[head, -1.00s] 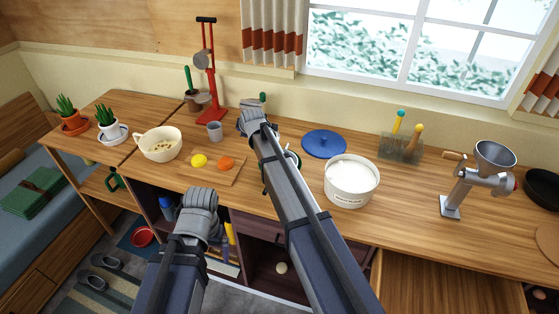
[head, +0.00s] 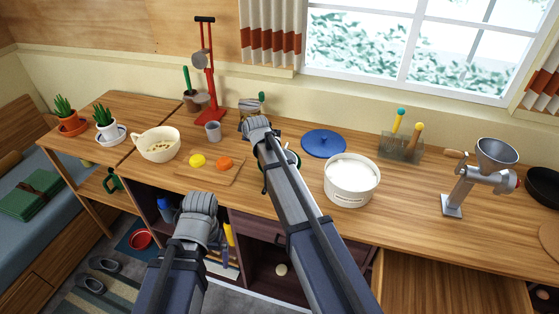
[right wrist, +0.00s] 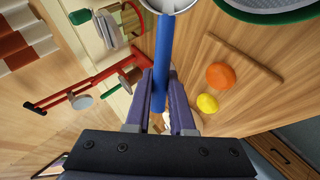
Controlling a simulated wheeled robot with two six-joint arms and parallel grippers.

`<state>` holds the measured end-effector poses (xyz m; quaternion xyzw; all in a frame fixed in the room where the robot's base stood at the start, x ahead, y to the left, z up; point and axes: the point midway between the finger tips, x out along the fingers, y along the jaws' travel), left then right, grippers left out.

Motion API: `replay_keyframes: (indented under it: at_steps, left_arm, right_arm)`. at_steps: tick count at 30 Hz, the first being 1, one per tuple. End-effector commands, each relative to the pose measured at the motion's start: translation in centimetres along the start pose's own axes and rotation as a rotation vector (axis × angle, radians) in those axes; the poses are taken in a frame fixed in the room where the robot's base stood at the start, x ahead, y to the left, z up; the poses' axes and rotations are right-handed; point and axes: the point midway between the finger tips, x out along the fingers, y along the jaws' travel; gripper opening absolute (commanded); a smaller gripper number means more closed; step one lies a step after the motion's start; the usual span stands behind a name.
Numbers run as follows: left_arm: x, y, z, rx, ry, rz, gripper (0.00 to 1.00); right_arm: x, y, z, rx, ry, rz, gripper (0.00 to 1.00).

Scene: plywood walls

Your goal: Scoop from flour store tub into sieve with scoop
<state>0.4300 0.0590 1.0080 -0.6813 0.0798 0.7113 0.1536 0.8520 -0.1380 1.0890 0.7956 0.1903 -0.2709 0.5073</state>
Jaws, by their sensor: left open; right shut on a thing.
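The sieve (right wrist: 268,14) has a green rim and grey inside, partly in view at the top right of the right wrist view. In the head view my right arm mostly hides it. My right gripper (right wrist: 160,104) is shut on the blue handle of the scoop (right wrist: 162,62). The scoop's metal bowl is cut off at the top edge, so its contents cannot be told. My left gripper (head: 200,204) is low in front of the counter; its fingers are hidden.
A blue lid (head: 325,143) lies behind the tub. A board with a lemon (head: 197,160) and an orange (head: 224,163) lies on the left, near a grey cup (head: 213,131) and a cream bowl (head: 158,146). A metal mill (head: 480,178) stands right of the tub.

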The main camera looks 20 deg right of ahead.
Motion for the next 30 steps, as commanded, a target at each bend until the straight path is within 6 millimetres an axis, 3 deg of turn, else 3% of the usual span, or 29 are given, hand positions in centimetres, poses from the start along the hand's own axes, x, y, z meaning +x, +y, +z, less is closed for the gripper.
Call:
replay_keyframes:
  at_steps: [30]
  left_arm:
    - [2.0,0.2,-0.1,-0.001,0.0,0.0,1.0]
  right_arm:
    - [-0.5,-0.2,0.5,0.012,0.06,0.095,0.0]
